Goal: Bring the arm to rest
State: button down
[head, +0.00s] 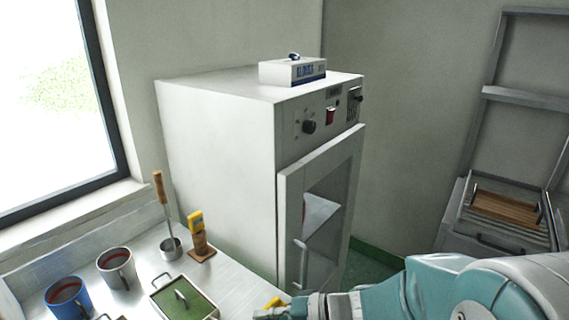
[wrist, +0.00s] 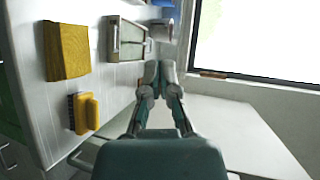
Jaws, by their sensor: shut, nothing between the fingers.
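My arm (head: 430,290) reaches in from the lower right of the head view, low in front of the white cabinet. Its front end is partly cut off by the bottom edge there. In the wrist view my gripper (wrist: 159,72) is shut and empty, its fingertips together. Behind the fingertips in that picture are the worktop and a metal tray with handles (wrist: 132,42). No object is held.
The white cabinet (head: 215,140) with a glazed door (head: 325,200) stands close ahead, a small box (head: 292,71) on top. The worktop holds a blue mug (head: 68,299), a pale mug (head: 117,268) and a green-filled tray (head: 185,300). A yellow block (wrist: 67,50) and yellow brush (wrist: 86,112) lie beside my gripper.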

jog(key=s+d+r+n+g+h, duration=0.1)
jog(key=s+d+r+n+h, duration=0.15)
jog(key=s+d+h, duration=0.5)
jog(key=s+d+r+t+h, duration=0.1)
jog(key=d+r+t+h, duration=0.1)
jog(key=d, duration=0.4)
jog(key=s+d+r+t+h, duration=0.2)
jog(key=d+t+h, duration=0.1)
jog(key=d+h, duration=0.2)
jog(key=shift+d+r+m, duration=0.4)
jog(key=shift+d+m, duration=0.05)
jog(key=shift+d, duration=0.1)
